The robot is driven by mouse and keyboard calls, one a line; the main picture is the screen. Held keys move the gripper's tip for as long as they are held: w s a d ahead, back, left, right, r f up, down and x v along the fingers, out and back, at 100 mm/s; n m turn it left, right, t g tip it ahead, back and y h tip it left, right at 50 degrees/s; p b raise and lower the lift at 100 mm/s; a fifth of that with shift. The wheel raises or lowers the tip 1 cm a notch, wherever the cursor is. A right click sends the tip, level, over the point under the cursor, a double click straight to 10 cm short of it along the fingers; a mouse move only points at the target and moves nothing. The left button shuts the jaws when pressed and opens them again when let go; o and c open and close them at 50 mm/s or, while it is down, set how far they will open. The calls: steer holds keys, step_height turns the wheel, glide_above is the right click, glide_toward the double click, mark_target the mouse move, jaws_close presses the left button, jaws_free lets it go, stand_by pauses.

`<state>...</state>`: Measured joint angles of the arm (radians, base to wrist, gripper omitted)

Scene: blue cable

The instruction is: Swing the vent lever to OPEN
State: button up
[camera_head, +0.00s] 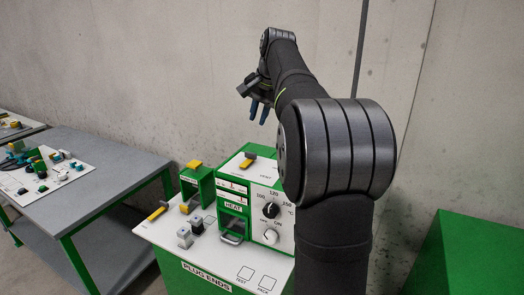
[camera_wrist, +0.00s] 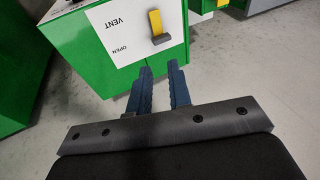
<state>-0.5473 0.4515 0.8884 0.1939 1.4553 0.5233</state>
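The vent lever (camera_head: 248,161) is a yellow bar with a dark grey end on the white top of the green HEAT box (camera_head: 232,223). In the wrist view the lever (camera_wrist: 155,22) has its grey end toward my gripper. The labels VENT and OPEN (camera_wrist: 119,51) read upside down to its left; OPEN is the nearer one. The lever is not turned toward the OPEN label. My gripper (camera_head: 260,108) is above the box in the head view. In the wrist view my gripper (camera_wrist: 161,71) has its blue fingers apart, empty, short of the lever and not touching it.
The box front has a temperature dial (camera_head: 271,210) and a lower knob (camera_head: 271,236). A small green stand (camera_head: 197,184) with a yellow top and grey blocks (camera_head: 185,238) are beside it on the white panel. A grey table (camera_head: 100,180) stands left. A concrete wall is behind.

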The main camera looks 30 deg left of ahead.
mark_target(237, 165)
steer(key=a+f+n, duration=0.2)
steer(key=n, duration=0.3)
steer(key=w+a+f+n+g, duration=0.1)
steer(key=a+f+n, duration=0.1)
steer(key=n, duration=0.3)
steer(key=w+a+f+n+g, duration=0.1)
steer(key=a+f+n, duration=0.1)
steer(key=a+n, duration=0.2)
steer(key=shift+w+f+n, duration=0.1)
steer(key=shift+f+n, duration=0.15)
steer(key=shift+n, duration=0.45)
jaws_close()
steer(key=shift+a+f+n, duration=0.45)
steer(key=shift+f+n, duration=0.05)
steer(key=shift+n, duration=0.6)
steer(key=x, duration=1)
steer(key=d, duration=0.2)
steer(key=shift+d, duration=1.05)
